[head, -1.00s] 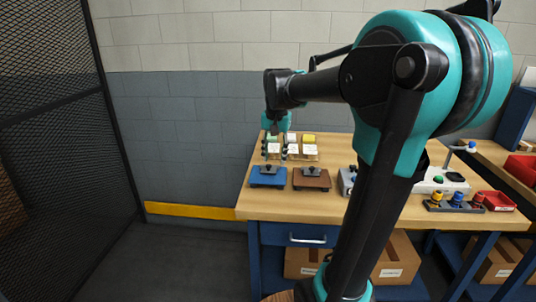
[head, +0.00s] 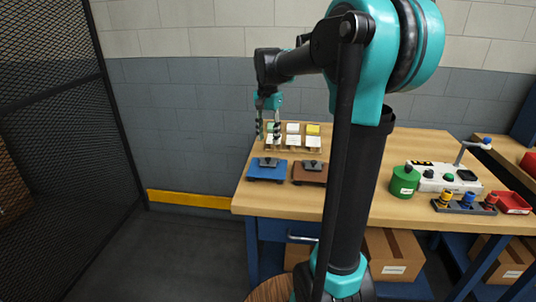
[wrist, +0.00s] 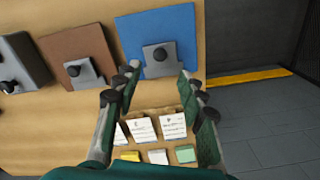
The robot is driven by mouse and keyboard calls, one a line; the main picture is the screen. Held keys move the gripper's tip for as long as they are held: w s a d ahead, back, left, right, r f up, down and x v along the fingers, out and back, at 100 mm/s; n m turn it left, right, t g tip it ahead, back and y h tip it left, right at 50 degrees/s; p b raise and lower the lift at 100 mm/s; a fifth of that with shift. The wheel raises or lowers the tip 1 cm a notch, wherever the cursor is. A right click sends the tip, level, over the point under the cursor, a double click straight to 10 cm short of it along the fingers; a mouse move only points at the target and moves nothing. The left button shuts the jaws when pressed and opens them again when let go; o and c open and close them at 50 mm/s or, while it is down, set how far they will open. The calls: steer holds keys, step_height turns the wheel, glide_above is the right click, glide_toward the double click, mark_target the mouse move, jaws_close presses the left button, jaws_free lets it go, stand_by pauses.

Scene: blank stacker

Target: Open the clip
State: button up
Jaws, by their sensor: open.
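My gripper (head: 269,137) is open and empty, hanging over the left end of the card tray at the back of the bench. In the wrist view its two fingers (wrist: 160,75) stand apart, the tips reaching toward the near edge of a blue board (wrist: 186,30). A grey clip plate (wrist: 160,65) with a dark round knob sits on that board. The blue board also shows in the head view (head: 258,177). A brown board (wrist: 62,50) with a similar grey clip (wrist: 85,72) lies beside it. Neither clip touches my gripper.
A tray (head: 317,150) holds white, yellow and green card stacks. A green cylinder (head: 404,182), a white control box (head: 432,184), a row of coloured knobs (head: 466,204) and a red bin (head: 513,204) stand at the right. A mesh fence (head: 50,90) stands left.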

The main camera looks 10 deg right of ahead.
mark_target(268, 158)
step_height(268, 158, down, 8)
steer(key=shift+r, duration=0.15)
stand_by(0.3)
jaws_close()
